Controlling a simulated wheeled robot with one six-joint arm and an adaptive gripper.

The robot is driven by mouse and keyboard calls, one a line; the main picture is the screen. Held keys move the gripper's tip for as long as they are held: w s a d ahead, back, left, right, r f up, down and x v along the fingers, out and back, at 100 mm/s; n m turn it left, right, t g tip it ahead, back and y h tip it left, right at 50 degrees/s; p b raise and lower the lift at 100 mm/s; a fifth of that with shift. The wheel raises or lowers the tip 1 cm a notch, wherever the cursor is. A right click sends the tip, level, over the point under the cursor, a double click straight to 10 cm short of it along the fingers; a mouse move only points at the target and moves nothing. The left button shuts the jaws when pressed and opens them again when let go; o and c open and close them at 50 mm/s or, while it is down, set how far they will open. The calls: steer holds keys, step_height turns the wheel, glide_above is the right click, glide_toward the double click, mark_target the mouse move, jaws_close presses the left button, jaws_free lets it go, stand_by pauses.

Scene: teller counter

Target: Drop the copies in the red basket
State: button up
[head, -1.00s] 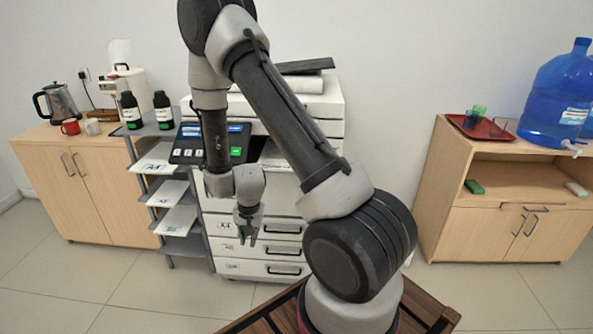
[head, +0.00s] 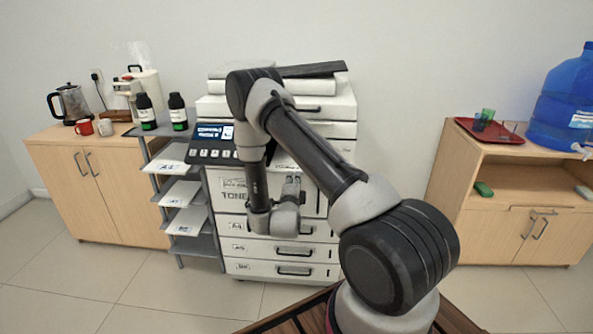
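My gripper (head: 292,186) is in front of the copier (head: 322,206), pointing up and away from me, small and partly hidden by my wrist. I cannot tell whether its fingers are open or shut, and I see no paper in it. The copier stands against the wall, with a lit control panel (head: 211,143) on its left. My arm covers much of its output area, and no copies show there. I see no red basket in this view.
A rack (head: 183,222) with paper stacks on its shelves and two dark bottles (head: 162,112) on top stands left of the copier. A cabinet (head: 95,185) is at far left. At right, another cabinet (head: 500,222) holds a red tray (head: 490,130) and a blue water jug (head: 566,103).

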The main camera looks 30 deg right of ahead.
steer(key=x, duration=0.7)
steer(key=shift+w, duration=0.15)
steer(key=shift+c, duration=0.2)
jaws_close()
steer(key=shift+r, duration=1.3)
steer(key=s+a+r, duration=0.5)
steer(key=s+a, duration=0.2)
steer(key=s, duration=0.4)
steer(key=shift+s+a, duration=0.35)
steer(key=shift+a, duration=0.05)
